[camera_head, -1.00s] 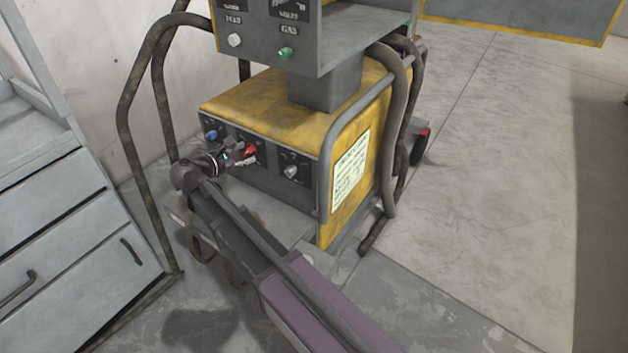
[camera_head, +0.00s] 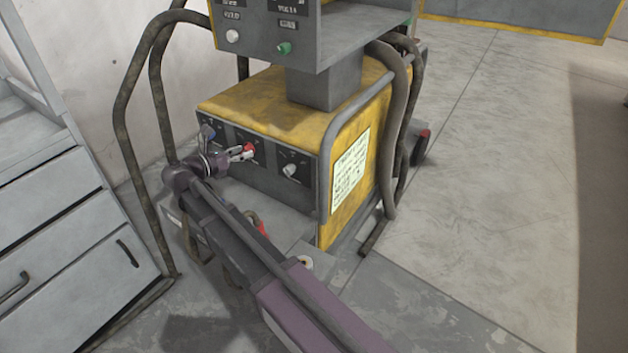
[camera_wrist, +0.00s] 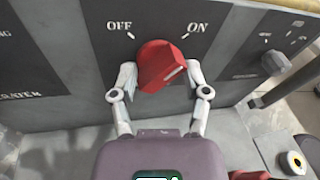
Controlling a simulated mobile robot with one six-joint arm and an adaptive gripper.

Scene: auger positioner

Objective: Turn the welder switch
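The welder switch is a red knob (camera_wrist: 160,62) on the dark front panel, below the white labels OFF and ON. In the wrist view it sits centred between the two fingers of my gripper (camera_wrist: 161,74), one on each side. The fingers are spread, with what look like narrow gaps to the knob; contact is not clear. A pale mark shows on the knob's right side. In the head view my gripper (camera_head: 241,154) reaches the red switch (camera_head: 249,148) on the front of the yellow welder (camera_head: 240,100).
A dark tube frame (camera_head: 127,140) and grey drawers (camera_head: 70,235) stand at left. A grey control box (camera_head: 330,50) is above the welder. Floor at right is clear.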

